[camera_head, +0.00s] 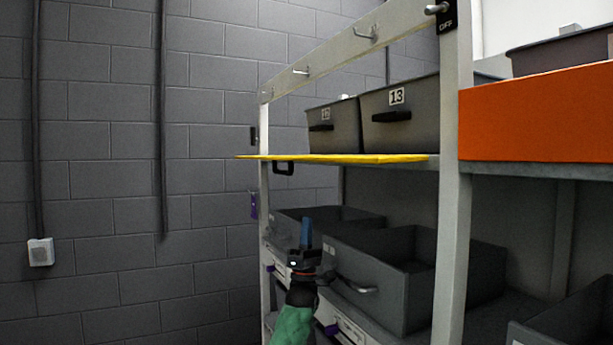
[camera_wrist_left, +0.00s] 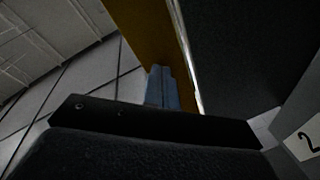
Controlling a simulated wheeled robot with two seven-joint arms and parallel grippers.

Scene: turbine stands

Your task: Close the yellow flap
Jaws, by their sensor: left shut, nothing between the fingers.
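The yellow flap (camera_head: 335,158) sticks out flat, roughly level, from the upper shelf of the rack in the head view. A black handle (camera_head: 284,168) hangs under its left part. My left gripper (camera_head: 306,232) is shut and empty, with its blue fingers pointing up. In the head view it is below the flap, in front of the lower bins. In the left wrist view, the fingers (camera_wrist_left: 161,88) point toward the flap's yellow-brown underside (camera_wrist_left: 146,30). I cannot tell whether they touch it. My right gripper is not in view.
Grey bins numbered 13 (camera_head: 400,112) and another (camera_head: 333,128) stand behind the flap on the upper shelf. Open grey bins (camera_head: 385,285) sit below. A white rack post (camera_head: 453,200) stands right of the flap, with an orange panel (camera_head: 540,113) beyond. Space left of the rack, before the block wall, is free.

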